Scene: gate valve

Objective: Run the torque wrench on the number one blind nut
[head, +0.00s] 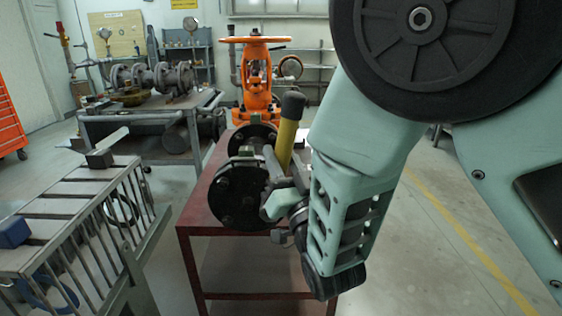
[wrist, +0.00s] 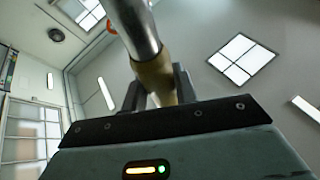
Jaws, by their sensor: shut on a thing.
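The torque wrench (head: 287,143) has a yellow grip and a dark end cap, and it stands tilted beside the flanges in the head view. My gripper (head: 281,205) is shut on the wrench, just right of the black blind flange (head: 236,207). In the wrist view, my gripper's fingers (wrist: 160,88) close around a tan-yellow part of the wrench, and a silver shaft (wrist: 137,28) runs up from it. Several nuts show on the blind flange's face. I cannot tell which is number one, or whether the wrench touches a nut; my gripper covers that side.
The orange valve (head: 257,85) with its handwheel stands behind the flanges on the red stand (head: 192,217). A slatted metal rack (head: 70,210) is at the left. A grey workbench (head: 140,113) carries pipe parts behind it. Open floor lies to the right.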

